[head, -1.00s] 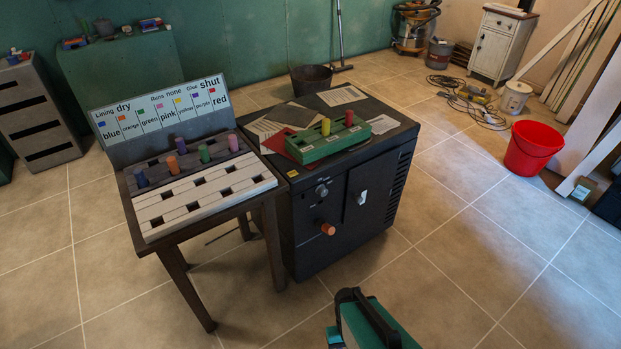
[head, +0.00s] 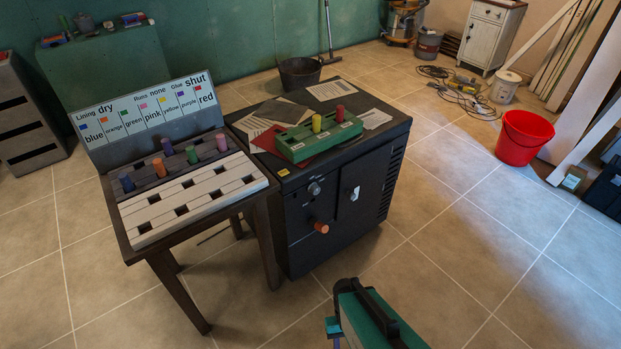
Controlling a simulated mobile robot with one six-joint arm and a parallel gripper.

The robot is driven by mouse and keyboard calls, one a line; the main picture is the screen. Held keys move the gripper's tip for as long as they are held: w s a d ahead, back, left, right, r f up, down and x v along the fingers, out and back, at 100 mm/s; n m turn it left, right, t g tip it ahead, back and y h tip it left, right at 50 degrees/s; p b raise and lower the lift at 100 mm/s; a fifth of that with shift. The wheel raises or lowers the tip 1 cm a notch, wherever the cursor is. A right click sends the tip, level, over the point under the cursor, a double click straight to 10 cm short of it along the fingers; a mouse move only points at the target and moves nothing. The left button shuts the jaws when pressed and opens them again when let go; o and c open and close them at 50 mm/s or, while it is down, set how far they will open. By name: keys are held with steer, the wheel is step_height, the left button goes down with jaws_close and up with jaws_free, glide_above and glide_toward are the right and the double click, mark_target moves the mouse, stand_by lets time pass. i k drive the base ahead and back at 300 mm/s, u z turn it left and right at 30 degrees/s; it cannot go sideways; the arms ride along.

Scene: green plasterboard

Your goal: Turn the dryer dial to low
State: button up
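The dryer (head: 345,235) is a dark box-shaped cabinet in the middle of the head view. Its dial (head: 314,188) is a small grey round knob high on the front face, with small pale markings around it. The markings and the dial's pointer are too small to read. Below the dial an orange cylinder (head: 321,227) sticks out of the front. A pale handle (head: 354,193) is on the front to the right of the dial. My gripper's fingers do not show, and nothing touches the dial.
A table (head: 260,222) with a slotted peg board and label sign stands against the dryer's left. A green block (head: 320,139) with yellow and red pegs lies on the dryer top.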

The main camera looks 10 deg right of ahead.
mark_target(313, 188)
steer(key=u, duration=0.45)
steer(key=k, duration=1.35)
steer(key=u, duration=0.85)
steer(key=i, duration=1.3)
steer(key=z, duration=0.25)
